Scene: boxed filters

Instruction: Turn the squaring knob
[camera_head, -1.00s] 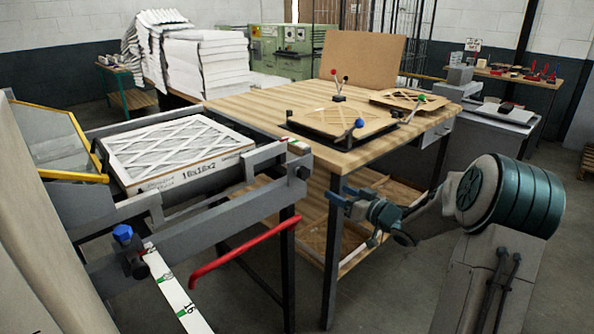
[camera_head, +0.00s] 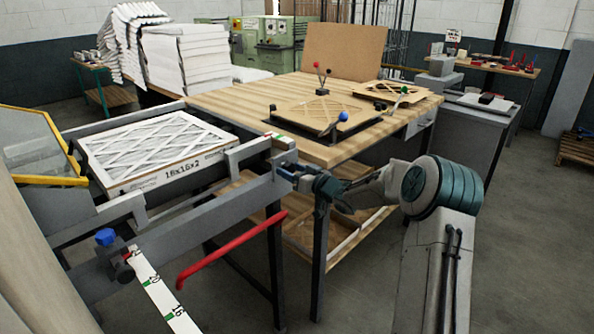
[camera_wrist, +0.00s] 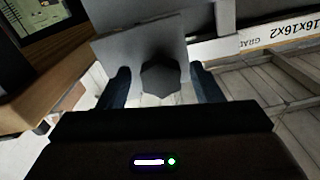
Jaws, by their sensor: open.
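A dark faceted knob (camera_wrist: 160,76) stands out from a grey plate (camera_wrist: 118,48) in the wrist view; I take it for the squaring knob. My gripper (camera_head: 287,173) is at the right end of the machine's grey beam, where it hides the knob in the head view. In the wrist view, the blue-grey fingers of my gripper (camera_wrist: 160,88) are open, one on each side of the knob, with gaps showing.
A red handle (camera_head: 230,250) sticks out below the beam. A blue-topped clamp (camera_head: 106,238) and a white scale strip (camera_head: 160,295) are at lower left. The wooden table (camera_head: 240,98) is close behind my gripper, with cardboard on it. Bare floor lies right of my arm.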

